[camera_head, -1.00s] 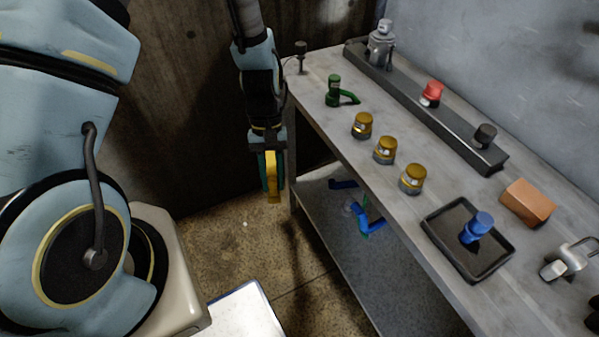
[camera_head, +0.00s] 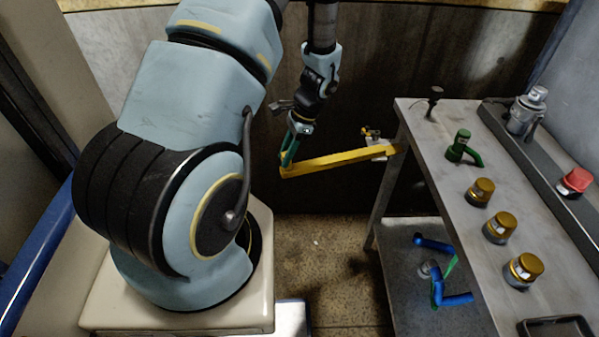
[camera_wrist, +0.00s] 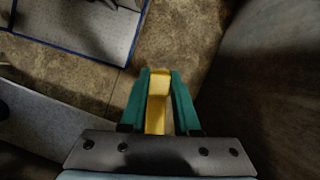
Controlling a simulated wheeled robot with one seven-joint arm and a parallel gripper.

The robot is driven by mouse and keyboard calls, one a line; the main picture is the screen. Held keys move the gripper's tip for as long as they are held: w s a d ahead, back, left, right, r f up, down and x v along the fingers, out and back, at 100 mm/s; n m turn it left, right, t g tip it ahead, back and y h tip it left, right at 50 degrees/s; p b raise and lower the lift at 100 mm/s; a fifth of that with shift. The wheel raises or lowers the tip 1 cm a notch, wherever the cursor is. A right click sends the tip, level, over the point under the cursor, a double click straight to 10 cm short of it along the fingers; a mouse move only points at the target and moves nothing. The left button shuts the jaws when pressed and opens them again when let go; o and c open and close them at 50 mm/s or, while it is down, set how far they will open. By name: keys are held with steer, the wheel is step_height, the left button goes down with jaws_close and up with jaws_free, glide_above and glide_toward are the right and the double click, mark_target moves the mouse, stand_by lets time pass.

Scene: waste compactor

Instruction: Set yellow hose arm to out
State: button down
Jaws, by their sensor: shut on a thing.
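The yellow hose arm (camera_head: 335,159) is a long flat bar in the head view. Its right end meets a small bracket with a yellow fitting (camera_head: 372,134) near the back leg of the workbench. It extends left from there, in front of the dark wall. My gripper (camera_head: 287,163) is at the bar's left end, with its green fingers on either side of it. In the wrist view, the yellow bar end (camera_wrist: 158,88) sits between the two green fingers of my gripper (camera_wrist: 160,85). The fingers are shut on it.
The grey workbench (camera_head: 425,150) stands at right with a green handle (camera_head: 463,148) and several gold-capped knobs (camera_head: 499,227) on top. Blue handles (camera_head: 445,270) are on its lower shelf (camera_head: 400,255). The floor (camera_head: 330,260) between my base and the bench is clear.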

steer(key=w+m+t, duration=0.1)
steer(key=w+m, duration=0.1)
steer(key=w, duration=0.5)
steer(key=shift+a+m, duration=0.3)
steer(key=c, duration=0.6)
jaws_free()
steer(key=shift+c, duration=0.2)
steer(key=b+v, duration=0.2)
steer(key=v, duration=0.8)
steer(key=shift+r, duration=0.35)
steer(key=shift+s+d+r, duration=0.1)
steer(key=shift+s, duration=0.05)
